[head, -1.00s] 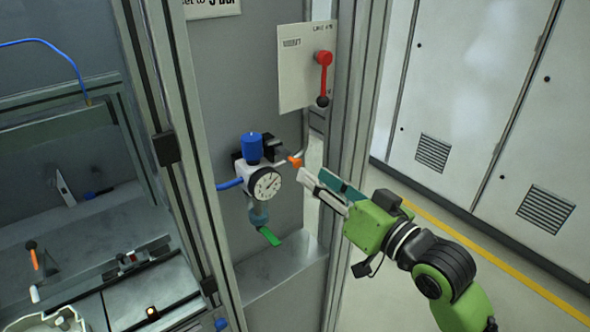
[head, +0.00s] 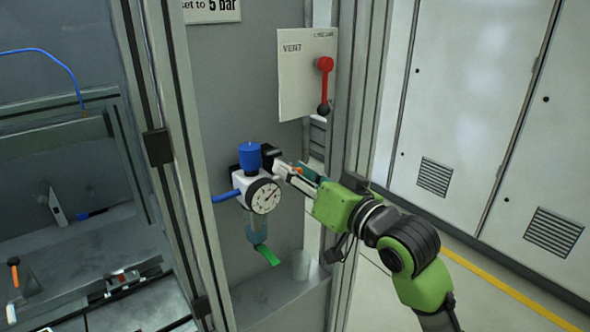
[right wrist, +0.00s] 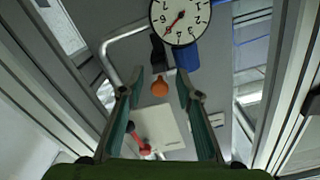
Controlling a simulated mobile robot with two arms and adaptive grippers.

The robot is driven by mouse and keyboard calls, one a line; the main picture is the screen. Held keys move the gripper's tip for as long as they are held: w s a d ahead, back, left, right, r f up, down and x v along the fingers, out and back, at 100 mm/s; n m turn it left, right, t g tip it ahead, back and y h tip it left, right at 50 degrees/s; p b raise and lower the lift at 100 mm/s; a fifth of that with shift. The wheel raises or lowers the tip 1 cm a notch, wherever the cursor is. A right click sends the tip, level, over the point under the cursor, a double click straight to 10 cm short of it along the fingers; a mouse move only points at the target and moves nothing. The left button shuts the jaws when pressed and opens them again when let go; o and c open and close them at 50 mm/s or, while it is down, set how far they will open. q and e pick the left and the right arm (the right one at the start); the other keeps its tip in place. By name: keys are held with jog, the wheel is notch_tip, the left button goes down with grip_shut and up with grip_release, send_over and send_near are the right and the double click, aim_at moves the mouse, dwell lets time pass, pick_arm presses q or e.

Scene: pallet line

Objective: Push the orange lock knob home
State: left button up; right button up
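The orange lock knob (head: 298,170) is small and partly covered by my right gripper in the head view. The right wrist view shows it whole (right wrist: 160,87), on the end of a black part beside the gauge. My right gripper (head: 284,169) is open beside the regulator. In the right wrist view its two teal-lined fingers (right wrist: 160,94) stand either side of the knob, with a gap on each side. The regulator has a blue cap (head: 250,157) and a round white dial (head: 264,196), which also shows in the right wrist view (right wrist: 181,18). My left gripper is out of view.
A white panel marked VENT (head: 300,80) with a red lever (head: 325,84) is above my right gripper. A grey frame post (head: 165,150) stands left of the regulator. A green tab (head: 266,256) hangs below it. Grey cabinets (head: 480,110) stand at the right.

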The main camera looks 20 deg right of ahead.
grip_shut()
jog(key=shift+w+r, duration=0.1)
jog(key=shift+w, duration=0.2)
jog(key=shift+p+x, duration=0.7)
jog(key=shift+x, duration=0.25)
jog(key=shift+c, duration=1)
grip_release()
jog(key=shift+o, duration=1)
jog(key=shift+w+a, duration=0.15)
jog(key=shift+w, duration=0.05)
